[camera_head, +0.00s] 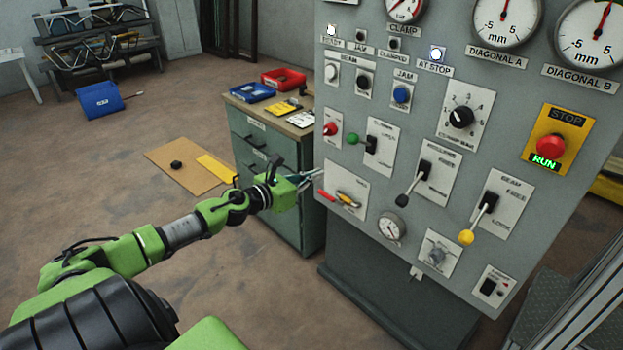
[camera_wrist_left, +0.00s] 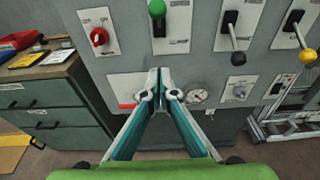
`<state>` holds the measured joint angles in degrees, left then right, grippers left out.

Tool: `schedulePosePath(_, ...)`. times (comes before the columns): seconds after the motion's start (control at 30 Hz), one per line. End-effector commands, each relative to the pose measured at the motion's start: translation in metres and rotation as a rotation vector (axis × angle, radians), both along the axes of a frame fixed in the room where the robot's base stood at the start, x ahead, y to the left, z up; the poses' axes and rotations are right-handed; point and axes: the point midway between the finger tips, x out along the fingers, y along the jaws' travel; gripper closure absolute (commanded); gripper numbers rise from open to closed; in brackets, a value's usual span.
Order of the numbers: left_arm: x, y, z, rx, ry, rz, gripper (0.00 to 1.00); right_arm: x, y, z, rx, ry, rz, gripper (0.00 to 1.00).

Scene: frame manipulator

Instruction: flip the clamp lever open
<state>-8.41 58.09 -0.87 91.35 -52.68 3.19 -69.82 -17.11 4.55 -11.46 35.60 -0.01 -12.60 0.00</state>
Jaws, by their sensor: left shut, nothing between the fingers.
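A white plate (camera_head: 352,213) low on the grey panel's left side carries a small fitting with a red handle (camera_head: 327,196) and a yellow-orange part (camera_head: 345,199). Above it is a lever with a green knob (camera_head: 353,138). Which one is the clamp lever I cannot read from the labels. My left gripper (camera_head: 318,174) is shut and empty, at the plate's upper left. In the left wrist view my closed fingers (camera_wrist_left: 158,74) cover most of the plate (camera_wrist_left: 120,84); a red strip (camera_wrist_left: 127,106) shows beside them. Contact cannot be told. My right gripper is out of view.
A black-knobbed lever (camera_head: 405,199), a yellow-knobbed lever (camera_head: 467,237) and a small gauge (camera_head: 391,226) are to the right on the panel. A red knob (camera_head: 331,128) sits above. A green drawer cabinet (camera_head: 268,155) stands left, close to my forearm.

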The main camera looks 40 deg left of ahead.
Motion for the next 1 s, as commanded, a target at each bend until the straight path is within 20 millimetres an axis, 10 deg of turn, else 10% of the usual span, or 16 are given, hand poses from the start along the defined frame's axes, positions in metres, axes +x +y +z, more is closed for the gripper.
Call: schedulePosePath(1.0, -0.017, 0.008, -0.013, -0.062, 0.020, 0.034, 1.00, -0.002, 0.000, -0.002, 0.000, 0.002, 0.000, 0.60)
